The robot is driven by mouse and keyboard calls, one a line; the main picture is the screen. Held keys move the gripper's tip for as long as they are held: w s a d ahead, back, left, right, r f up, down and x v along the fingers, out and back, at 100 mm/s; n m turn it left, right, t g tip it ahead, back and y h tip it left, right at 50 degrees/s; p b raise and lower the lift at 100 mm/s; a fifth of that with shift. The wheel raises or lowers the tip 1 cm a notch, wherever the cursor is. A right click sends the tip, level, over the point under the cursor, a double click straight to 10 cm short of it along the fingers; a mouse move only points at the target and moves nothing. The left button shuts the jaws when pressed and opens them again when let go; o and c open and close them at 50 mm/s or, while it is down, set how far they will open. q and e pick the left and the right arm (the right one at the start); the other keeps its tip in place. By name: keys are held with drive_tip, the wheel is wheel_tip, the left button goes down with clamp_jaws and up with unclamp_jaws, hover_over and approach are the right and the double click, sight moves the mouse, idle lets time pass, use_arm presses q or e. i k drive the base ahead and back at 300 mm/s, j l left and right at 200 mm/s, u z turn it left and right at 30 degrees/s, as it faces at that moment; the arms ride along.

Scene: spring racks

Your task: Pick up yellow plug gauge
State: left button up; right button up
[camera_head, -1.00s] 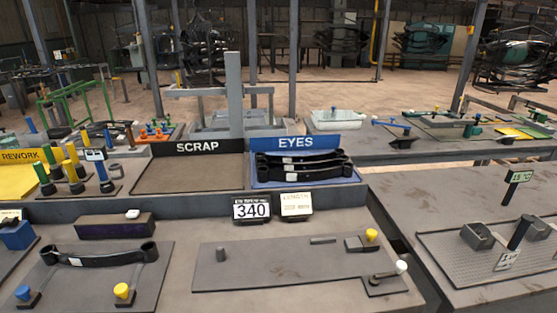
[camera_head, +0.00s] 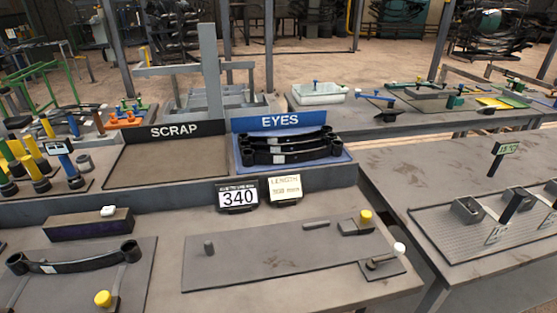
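Several upright plug gauges with coloured handles stand in a group at the left edge. Among them are a yellow-handled plug gauge (camera_head: 34,145) and another yellow one (camera_head: 47,127) behind it. Some at the left are cut off by the picture edge. Neither of my grippers is in view.
A grey scrap tray (camera_head: 165,168) and a blue eyes tray (camera_head: 345,158) holding black leaf springs stand behind the near bench. Another bench (camera_head: 440,180) stands at right.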

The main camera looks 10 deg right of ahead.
sight(39, 180)
drive_tip(key=j, duration=0.4)
drive_tip(key=k+j, duration=0.15)
drive_tip(key=j, duration=0.25)
drive_tip(key=i+l+z, duration=0.5)
drive_tip(key=i, duration=0.2)
drive_tip(key=k+u, duration=0.2)
drive_tip(key=u, duration=0.3)
drive_tip(key=k+j+u, duration=0.1)
drive_tip(key=u, duration=0.4)
drive_tip(key=k+j+u, duration=0.25)
drive_tip(key=u, duration=0.25)
drive_tip(key=k, duration=0.05)
